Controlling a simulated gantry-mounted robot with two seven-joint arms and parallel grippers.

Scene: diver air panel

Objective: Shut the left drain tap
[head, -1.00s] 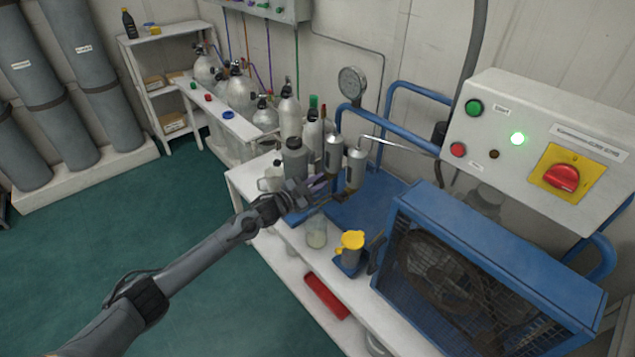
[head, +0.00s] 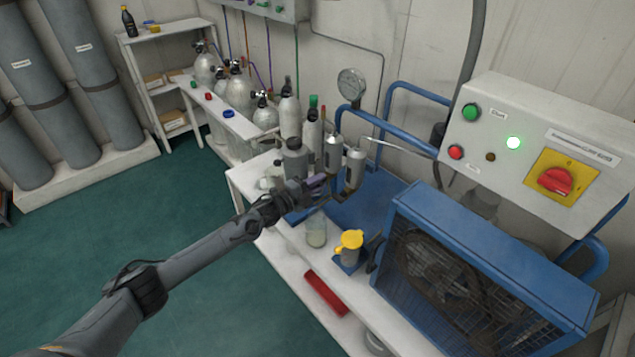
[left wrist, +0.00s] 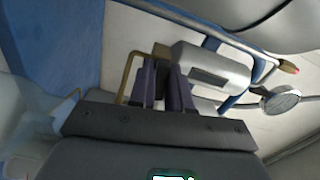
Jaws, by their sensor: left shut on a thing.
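My left gripper (head: 318,181) is at the lower end of the left silver filter cylinder (head: 333,153), above the bench. In the left wrist view its purple fingers (left wrist: 163,84) are shut on a small part by a brass fitting, which I take to be the left drain tap. The fingers hide most of the tap, so its handle angle cannot be told. A bent brass tube (left wrist: 126,75) shows beside the fingers, and a silver cylinder (left wrist: 212,68) lies close behind them. The right silver cylinder (head: 355,167) stands alongside. My right gripper is not in view.
A glass jar (head: 316,230) and a yellow-topped cup (head: 350,243) stand on the white bench just below and right of the gripper. A dark grey bottle (head: 295,160) is close behind it. The blue compressor cage (head: 480,265) fills the right side.

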